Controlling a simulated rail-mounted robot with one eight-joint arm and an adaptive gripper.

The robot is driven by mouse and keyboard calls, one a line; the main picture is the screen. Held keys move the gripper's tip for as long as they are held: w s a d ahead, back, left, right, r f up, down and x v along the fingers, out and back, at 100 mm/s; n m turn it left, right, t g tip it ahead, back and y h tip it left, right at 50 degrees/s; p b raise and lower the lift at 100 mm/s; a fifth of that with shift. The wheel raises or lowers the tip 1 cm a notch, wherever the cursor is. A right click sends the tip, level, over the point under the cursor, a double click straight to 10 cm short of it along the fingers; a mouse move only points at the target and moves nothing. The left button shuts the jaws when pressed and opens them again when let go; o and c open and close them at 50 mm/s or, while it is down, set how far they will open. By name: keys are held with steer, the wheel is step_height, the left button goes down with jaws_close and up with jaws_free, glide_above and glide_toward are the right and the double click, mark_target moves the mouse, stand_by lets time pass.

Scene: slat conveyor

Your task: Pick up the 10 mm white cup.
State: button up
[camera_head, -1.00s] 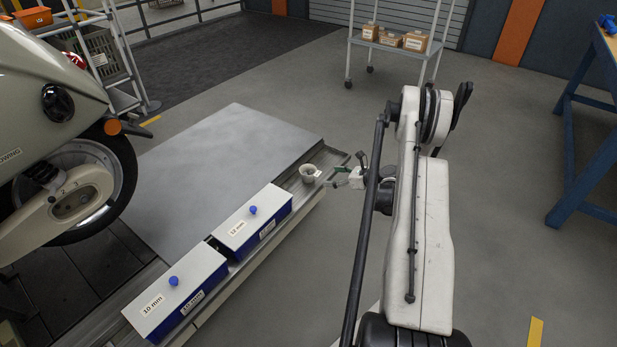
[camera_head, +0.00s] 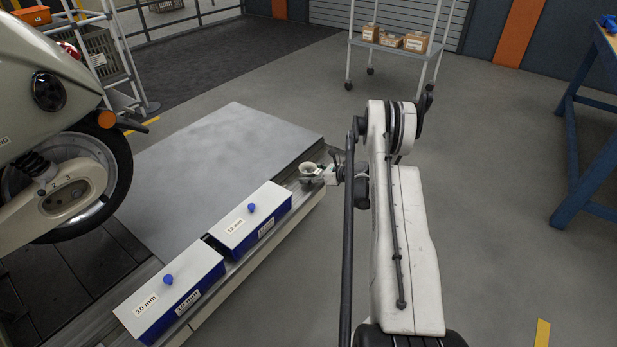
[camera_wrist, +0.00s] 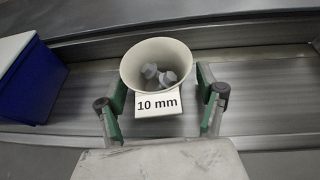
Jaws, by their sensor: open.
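The white cup (camera_wrist: 136,73) bears a "10 mm" label and stands upright on the metal ledge, with grey bolts inside it. In the head view the cup (camera_head: 307,168) is at the far end of the ledge, partly hidden by my gripper (camera_head: 322,174). In the wrist view my gripper (camera_wrist: 161,110) is open, with one green-padded finger on each side of the cup's lower front. I cannot tell whether the fingers touch the cup.
Two blue boxes with white lids, a 12 mm box (camera_head: 249,222) and a 10 mm box (camera_head: 168,298), stand along the ledge nearer me. A grey slat platform (camera_head: 215,165) lies left of it. A motorcycle (camera_head: 65,150) stands at the left.

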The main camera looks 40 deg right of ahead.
steer(key=shift+w+a+f, duration=0.15)
steer(key=shift+w, duration=0.2)
steer(key=c, duration=1.3)
steer(key=shift+o, duration=0.2)
